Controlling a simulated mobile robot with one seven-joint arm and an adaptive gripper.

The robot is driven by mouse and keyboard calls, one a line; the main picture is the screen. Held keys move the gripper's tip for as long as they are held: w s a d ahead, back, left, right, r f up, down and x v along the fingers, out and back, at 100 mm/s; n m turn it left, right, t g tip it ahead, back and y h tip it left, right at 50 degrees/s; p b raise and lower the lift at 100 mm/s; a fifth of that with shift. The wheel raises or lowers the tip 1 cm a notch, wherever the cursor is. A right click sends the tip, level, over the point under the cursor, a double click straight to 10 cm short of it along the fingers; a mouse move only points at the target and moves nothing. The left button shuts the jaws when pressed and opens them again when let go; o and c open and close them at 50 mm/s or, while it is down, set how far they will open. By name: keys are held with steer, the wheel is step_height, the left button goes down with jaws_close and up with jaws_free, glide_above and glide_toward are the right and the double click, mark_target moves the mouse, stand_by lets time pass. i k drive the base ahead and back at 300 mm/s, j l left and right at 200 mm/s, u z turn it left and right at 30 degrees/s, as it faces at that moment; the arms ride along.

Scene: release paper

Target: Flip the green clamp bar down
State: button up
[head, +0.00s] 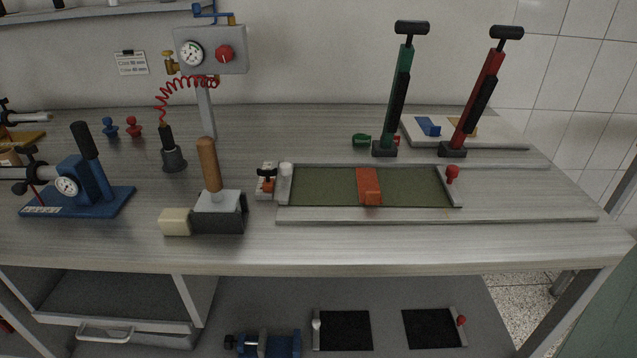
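The green clamp bar (401,75) stands raised and nearly upright at the back right of the workbench in the head view, leaning slightly right. It has a black cross handle (411,28) on top, a black part along its lower right side, and a dark base block (385,149) on the bench. A similar red clamp bar (490,70) stands to its right, also raised and leaning further right. My gripper is not in view.
A framed green panel (320,187) with an orange strip (368,185) lies in front of the clamp bars. A pale board (505,137) with blue and yellow pieces lies behind the red bar. A gauge box (225,52) on a post and a blue press (80,190) stand left.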

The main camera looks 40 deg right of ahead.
mark_target(401, 80)
steer(key=z, duration=1.4)
steer(key=k+j+z, duration=0.15)
steer(key=j+z, duration=0.35)
steer(key=k+j+z, duration=0.2)
steer(key=z, duration=0.25)
steer(key=i+j, duration=0.4)
steer(key=j, duration=0.1)
